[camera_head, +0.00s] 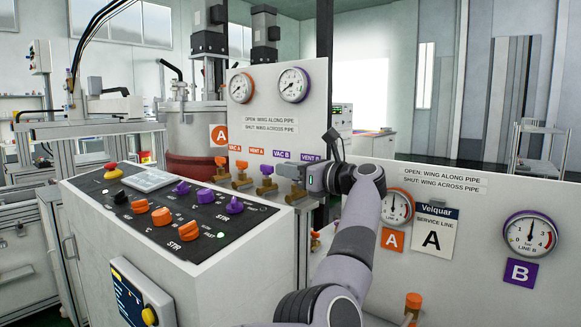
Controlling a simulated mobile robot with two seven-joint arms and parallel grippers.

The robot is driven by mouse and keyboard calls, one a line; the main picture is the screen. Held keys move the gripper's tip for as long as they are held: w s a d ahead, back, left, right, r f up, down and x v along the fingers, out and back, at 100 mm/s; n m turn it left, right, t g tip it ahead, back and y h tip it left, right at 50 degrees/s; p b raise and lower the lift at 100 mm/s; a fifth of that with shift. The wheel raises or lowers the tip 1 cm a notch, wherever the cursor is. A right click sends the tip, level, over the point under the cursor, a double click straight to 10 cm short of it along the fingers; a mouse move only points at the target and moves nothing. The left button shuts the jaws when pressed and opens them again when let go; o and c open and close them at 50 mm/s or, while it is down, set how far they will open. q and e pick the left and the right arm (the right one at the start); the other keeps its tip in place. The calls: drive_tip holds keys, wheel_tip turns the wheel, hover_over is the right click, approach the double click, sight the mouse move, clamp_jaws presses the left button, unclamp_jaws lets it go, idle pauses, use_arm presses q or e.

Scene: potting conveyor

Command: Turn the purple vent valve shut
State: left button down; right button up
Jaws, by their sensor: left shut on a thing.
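A white panel (268,105) carries a row of small valves with brass bodies, labelled VAC A, VENT A, VAC B and VENT B. The purple VENT B label (311,158) is at the right end. Below it, my left gripper (287,172) reaches in from the right and is shut on the purple vent valve. The wing is hidden by the gripper, so its angle cannot be told; only part of the brass body (295,192) shows beneath. The purple VAC B valve (266,169) stands just left of the gripper. My right gripper is not in view.
Orange-handled valves (221,161) stand further left. In front is a control console (178,212) with purple and orange knobs. Two gauges (293,85) sit above the valves. A second panel (465,250) with line A and B gauges is at right.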

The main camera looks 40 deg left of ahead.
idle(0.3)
use_arm(q)
drive_tip(key=c, duration=1.2)
unclamp_jaws()
drive_tip(key=shift+d, duration=0.1)
drive_tip(key=d, duration=0.4)
drive_tip(key=d+b, duration=0.1)
drive_tip(key=d, duration=0.2)
drive_tip(key=shift+w, duration=0.4)
